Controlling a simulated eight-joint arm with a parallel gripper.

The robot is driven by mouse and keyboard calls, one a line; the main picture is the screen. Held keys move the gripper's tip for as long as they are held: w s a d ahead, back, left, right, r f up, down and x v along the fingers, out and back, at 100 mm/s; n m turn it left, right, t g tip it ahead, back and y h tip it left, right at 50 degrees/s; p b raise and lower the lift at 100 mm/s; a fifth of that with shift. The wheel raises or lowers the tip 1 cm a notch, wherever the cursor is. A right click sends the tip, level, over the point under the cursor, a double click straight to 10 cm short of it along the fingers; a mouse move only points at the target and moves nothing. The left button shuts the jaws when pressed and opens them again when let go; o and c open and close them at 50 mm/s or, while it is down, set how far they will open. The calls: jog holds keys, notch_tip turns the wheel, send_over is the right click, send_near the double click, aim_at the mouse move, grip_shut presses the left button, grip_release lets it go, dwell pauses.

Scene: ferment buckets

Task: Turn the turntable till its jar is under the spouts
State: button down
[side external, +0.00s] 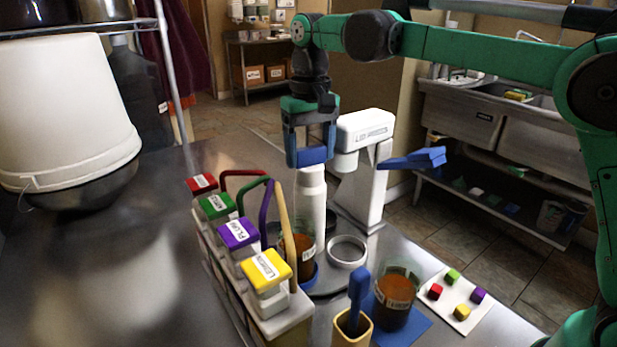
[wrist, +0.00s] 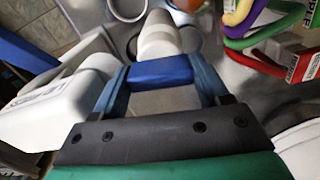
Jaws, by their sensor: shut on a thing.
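My gripper (side external: 309,157) is shut on a blue bar (wrist: 161,71) at the top of a white post (side external: 312,198). The post rises from the grey turntable (side external: 326,283), which is partly hidden. A jar with orange-brown contents (side external: 303,243) stands on the near side of the turntable. It shows only at the top edge of the wrist view (wrist: 187,4). The spouts are coloured curved tubes: red (side external: 240,172), green (side external: 256,186), purple (side external: 264,213) and yellow (side external: 283,222). The yellow one passes in front of the jar, so I cannot tell whether the jar is under them.
A white lid press (side external: 364,130) with a blue lever (side external: 415,160) stands behind the turntable. An empty ring (side external: 347,251) is beside the jar. Another jar (side external: 394,291) sits on a blue mat. A white bucket (side external: 62,105) is at left; the counter before it is clear.

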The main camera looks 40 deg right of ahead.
jog(key=shift+m, duration=3.7)
grip_release()
jog(key=shift+r, duration=2.85)
